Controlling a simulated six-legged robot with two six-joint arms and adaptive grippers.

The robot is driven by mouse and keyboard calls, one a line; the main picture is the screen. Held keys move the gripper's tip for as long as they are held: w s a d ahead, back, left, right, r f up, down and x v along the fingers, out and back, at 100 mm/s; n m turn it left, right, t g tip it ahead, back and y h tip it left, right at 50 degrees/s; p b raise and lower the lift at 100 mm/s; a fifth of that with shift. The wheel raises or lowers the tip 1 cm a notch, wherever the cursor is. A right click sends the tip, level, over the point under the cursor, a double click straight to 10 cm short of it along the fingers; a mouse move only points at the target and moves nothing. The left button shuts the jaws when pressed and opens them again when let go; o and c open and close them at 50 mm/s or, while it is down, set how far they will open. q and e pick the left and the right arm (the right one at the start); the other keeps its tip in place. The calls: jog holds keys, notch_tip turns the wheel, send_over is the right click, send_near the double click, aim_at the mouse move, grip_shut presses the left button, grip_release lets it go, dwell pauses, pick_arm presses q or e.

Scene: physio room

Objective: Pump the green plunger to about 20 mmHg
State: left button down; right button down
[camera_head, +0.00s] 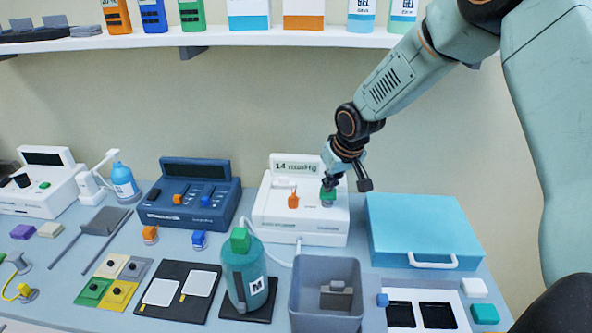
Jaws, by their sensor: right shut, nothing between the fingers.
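The white pump unit (272,222) stands on the bench at the middle. Its display (296,167) reads what looks like 14 mmHg. The green plunger (328,195) is on the right of its top face, and an orange lever (293,199) is on the left. My right gripper (331,183) reaches down from the upper right. It is shut and empty, with its tip at the top of the green plunger, seemingly touching it. The tip partly hides the plunger's top. My left gripper is out of view.
A light blue case (415,225) stands close right of the pump. In front are a grey bin (325,285) and a teal cuff bottle (245,275) with a hose. A dark blue unit (190,195) is to the left. A shelf (230,40) runs above.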

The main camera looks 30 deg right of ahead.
jog(key=shift+f+b, duration=0.35)
jog(key=shift+f, duration=0.5)
jog(key=shift+r+p, duration=2.2)
jog(key=shift+r, duration=0.05)
notch_tip(320, 180, up, 5)
jog(key=p, duration=0.4)
jog(key=shift+f, duration=0.1)
